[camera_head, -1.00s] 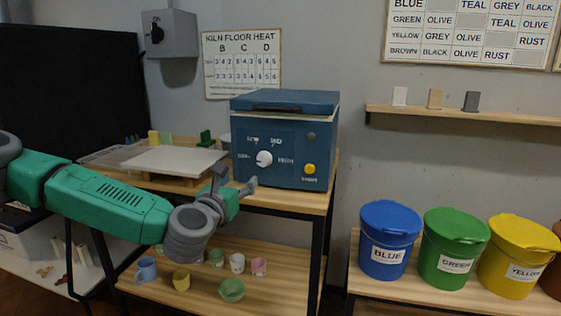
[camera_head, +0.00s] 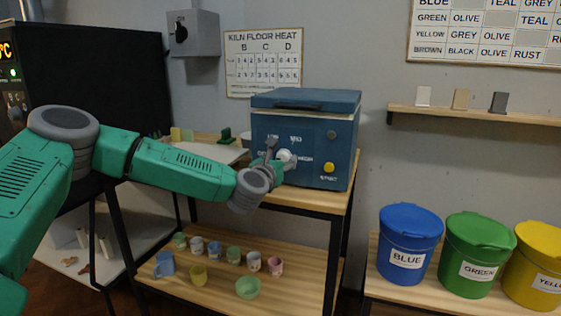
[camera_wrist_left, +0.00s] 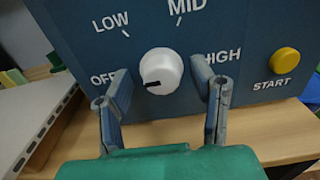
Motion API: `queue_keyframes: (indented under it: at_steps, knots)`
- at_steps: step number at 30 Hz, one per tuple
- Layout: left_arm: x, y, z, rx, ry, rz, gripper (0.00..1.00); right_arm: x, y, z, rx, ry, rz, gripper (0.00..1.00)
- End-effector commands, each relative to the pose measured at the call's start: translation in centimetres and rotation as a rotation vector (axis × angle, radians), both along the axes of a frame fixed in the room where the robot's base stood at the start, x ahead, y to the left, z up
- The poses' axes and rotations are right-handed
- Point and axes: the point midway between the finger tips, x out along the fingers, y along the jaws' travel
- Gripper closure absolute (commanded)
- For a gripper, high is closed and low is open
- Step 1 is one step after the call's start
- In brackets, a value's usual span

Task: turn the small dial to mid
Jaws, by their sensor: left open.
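The small dial (camera_head: 286,155) is a white round knob on the front of a blue kiln box (camera_head: 345,150). In the left wrist view the dial (camera_wrist_left: 161,68) has a black mark at its lower left, towards OFF. LOW, MID and HIGH are printed round it, with MID above and slightly right. My left gripper (camera_head: 281,154) is at the panel and partly covers the dial and labels in the head view. In the wrist view its fingers (camera_wrist_left: 161,72) are open, one on each side of the dial, with gaps showing. My right gripper is not in view.
A yellow START button (camera_wrist_left: 284,60) is right of the dial. The kiln box stands on a wooden shelf unit (camera_head: 316,200), with several cups on its lower shelf. A pale board (camera_head: 215,150) lies left of the box. Lidded bins (camera_head: 408,240) stand at right.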

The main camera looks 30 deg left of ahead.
Motion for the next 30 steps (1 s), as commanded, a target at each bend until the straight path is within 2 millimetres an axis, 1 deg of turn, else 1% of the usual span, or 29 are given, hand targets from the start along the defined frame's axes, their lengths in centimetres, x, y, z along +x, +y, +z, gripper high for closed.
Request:
queue_keyframes:
  at_steps: [5, 6, 8, 9, 20, 26, 30]
  knots:
    - [-0.01, 0.05, -0.05, -0.001, 0.001, -0.001, 0.49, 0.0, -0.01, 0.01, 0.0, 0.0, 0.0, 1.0]
    - [-0.01, 0.09, -0.07, -0.001, 0.001, -0.001, 0.63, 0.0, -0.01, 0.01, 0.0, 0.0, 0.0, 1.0]
    - [-0.01, 0.14, -0.1, -0.001, 0.001, -0.001, 0.84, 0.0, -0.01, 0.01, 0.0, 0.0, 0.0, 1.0]
    - [-0.01, 0.14, -0.12, -0.001, 0.001, -0.001, 0.97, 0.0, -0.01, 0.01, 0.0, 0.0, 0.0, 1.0]
    - [0.0, 0.16, -0.22, 0.027, 0.008, 0.0, 0.97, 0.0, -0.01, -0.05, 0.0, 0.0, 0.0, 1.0]
    - [0.01, 0.17, -0.31, 0.121, 0.033, 0.001, 0.97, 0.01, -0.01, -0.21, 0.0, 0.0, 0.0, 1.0]
    - [0.04, 0.1, -0.3, 0.228, 0.058, 0.0, 0.97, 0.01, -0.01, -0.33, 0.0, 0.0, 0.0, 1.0]
